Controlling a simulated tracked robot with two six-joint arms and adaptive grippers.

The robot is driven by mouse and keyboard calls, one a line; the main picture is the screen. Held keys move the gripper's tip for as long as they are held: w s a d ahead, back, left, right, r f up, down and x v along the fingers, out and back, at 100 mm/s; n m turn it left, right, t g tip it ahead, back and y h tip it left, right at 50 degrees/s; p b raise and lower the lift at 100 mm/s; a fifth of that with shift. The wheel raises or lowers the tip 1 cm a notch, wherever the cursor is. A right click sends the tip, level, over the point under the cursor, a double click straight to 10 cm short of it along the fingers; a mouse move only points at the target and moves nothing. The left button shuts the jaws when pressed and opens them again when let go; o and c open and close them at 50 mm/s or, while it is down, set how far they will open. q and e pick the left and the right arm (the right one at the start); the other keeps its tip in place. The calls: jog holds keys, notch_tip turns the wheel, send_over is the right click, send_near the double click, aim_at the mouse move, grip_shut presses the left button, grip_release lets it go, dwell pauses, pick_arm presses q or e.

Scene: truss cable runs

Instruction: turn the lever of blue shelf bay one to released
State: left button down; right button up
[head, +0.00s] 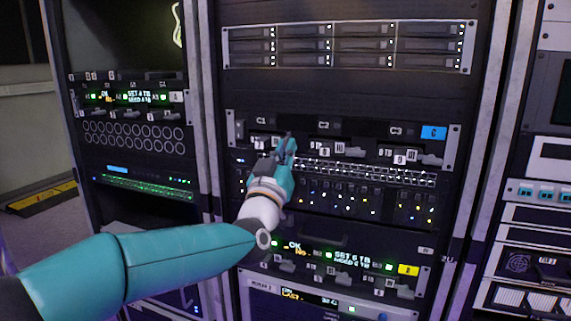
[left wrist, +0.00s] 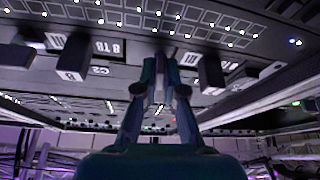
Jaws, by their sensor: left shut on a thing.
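The blue shelf (head: 378,131) is a dark unit across the middle of the centre rack, with a blue tag (head: 433,132) at its right end. Its bays are labelled C1, C2 and C3 from left to right. My left gripper (head: 286,149) is at bay one, below and right of the C1 label. In the left wrist view its fingers (left wrist: 160,78) are closed around a slim grey piece, the bay one lever. The fingers hide most of that lever, so I cannot tell its angle. My right gripper is out of view.
The bay two lever (head: 348,151) and bay three lever (head: 432,159) stick out to the right. A port panel (head: 380,173) with small lights is below. A shelf with a yellow tag (head: 408,270) sits lower. Another rack stands at the left.

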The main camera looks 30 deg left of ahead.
pick_arm(q)
jog(key=shift+w+f+m+h+b, duration=0.1)
jog(key=shift+f+m+h+b, duration=0.1)
jog(key=shift+m+h+b, duration=0.4)
jog(key=shift+f+m+h+b, duration=0.15)
jog(key=shift+m+h, duration=0.25)
jog(key=shift+m, duration=0.5)
jog(key=c, duration=1.4)
grip_release()
jog(key=shift+r, duration=0.1)
jog(key=shift+o, duration=0.7)
jog(key=shift+r, duration=0.15)
jog(key=shift+s, duration=0.2)
jog(key=v, duration=1.1)
jog(key=shift+s+f, duration=0.25)
jog(key=shift+f, duration=0.25)
